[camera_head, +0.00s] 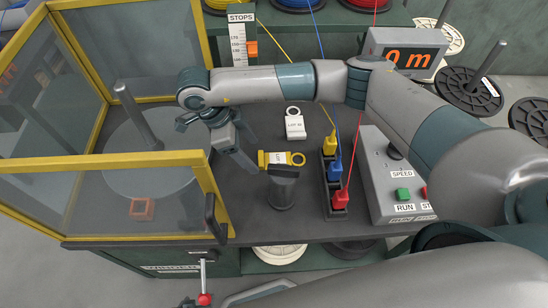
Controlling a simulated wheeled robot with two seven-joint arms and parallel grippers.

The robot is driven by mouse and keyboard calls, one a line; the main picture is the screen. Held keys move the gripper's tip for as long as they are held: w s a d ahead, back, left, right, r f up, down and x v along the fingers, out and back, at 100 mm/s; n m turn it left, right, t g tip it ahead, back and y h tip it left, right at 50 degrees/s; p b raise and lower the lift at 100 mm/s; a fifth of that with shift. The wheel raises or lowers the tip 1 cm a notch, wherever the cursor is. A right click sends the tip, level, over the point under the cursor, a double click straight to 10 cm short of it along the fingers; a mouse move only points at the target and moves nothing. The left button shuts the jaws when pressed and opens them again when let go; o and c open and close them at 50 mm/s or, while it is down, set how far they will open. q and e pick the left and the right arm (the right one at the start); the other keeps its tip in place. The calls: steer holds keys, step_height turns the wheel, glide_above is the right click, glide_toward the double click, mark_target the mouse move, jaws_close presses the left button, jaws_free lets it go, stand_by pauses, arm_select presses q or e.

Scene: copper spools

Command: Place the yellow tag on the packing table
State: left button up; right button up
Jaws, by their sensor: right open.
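The yellow tag (274,158) lies on the dark bench top, with its ring end toward the right and dark print on its face. A dark flat-topped post stands just in front of it. My right gripper (240,153) hangs from the wrist, pointing down, just left of the tag. It is open and holds nothing that I can see. Whether a finger touches the tag I cannot tell. My left gripper is not in view. I cannot make out which surface is the packing table.
A white tag (295,128) lies behind the yellow one. A yellow-framed clear guard (180,160) encloses a disc and post at left.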

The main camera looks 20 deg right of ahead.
steer(key=shift+x, duration=1.25)
steer(key=shift+c, duration=0.4)
steer(key=c, duration=1)
steer(key=shift+c, duration=0.2)
step_height(320, 180, up, 10)
steer(key=shift+b, duration=0.4)
